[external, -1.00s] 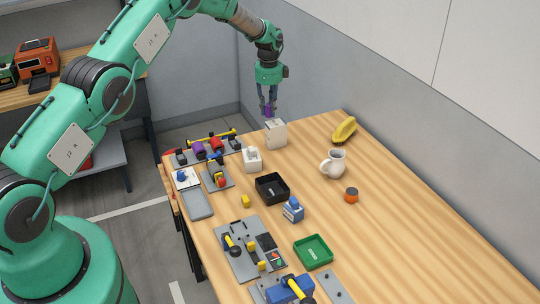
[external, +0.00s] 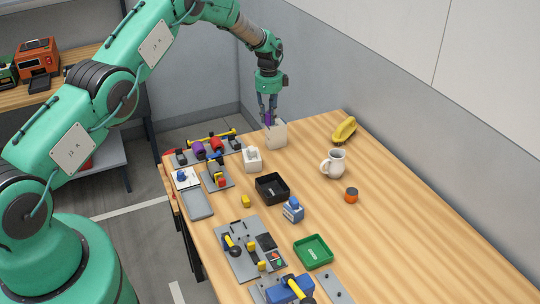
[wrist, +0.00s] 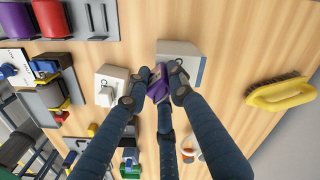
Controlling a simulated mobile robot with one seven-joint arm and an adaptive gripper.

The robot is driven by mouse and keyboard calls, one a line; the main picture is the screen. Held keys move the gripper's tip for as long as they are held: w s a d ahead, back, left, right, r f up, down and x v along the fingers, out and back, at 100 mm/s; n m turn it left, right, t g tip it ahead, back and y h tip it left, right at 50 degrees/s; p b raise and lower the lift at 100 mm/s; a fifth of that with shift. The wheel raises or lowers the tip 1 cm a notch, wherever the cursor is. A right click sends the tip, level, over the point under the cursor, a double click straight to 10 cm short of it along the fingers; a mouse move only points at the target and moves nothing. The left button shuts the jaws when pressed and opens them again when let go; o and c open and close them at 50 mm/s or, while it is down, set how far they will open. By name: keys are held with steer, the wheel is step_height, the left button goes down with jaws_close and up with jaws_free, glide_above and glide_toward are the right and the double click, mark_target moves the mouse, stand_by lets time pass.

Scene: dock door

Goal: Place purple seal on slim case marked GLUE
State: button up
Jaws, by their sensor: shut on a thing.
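My gripper (external: 269,119) is shut on the purple seal (external: 268,117), which sits between its fingertips. The seal also shows in the wrist view (wrist: 156,88), partly covered by the fingers. A slim white case (external: 277,136) stands upright at the far end of the table, right below the gripper. In the wrist view the case (wrist: 176,48) lies just beyond the fingertips, its near part hidden by them. The seal is at the case's top; I cannot tell whether they touch. No marking on the case is readable here.
A white box with a raised top (external: 252,160) stands close to the case. A black tray (external: 272,189), a white mug (external: 334,163) and a yellow brush (external: 343,130) are nearby. Racks of coloured parts line the left edge. The right side of the table is mostly clear.

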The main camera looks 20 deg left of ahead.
mark_target(269, 112)
steer(key=shift+f, duration=0.15)
steer(key=o, duration=1)
steer(key=shift+r, duration=0.2)
steer(key=shift+s+r+b, duration=0.1)
steer(key=shift+r+b, duration=0.85)
steer(key=shift+r, duration=5.05)
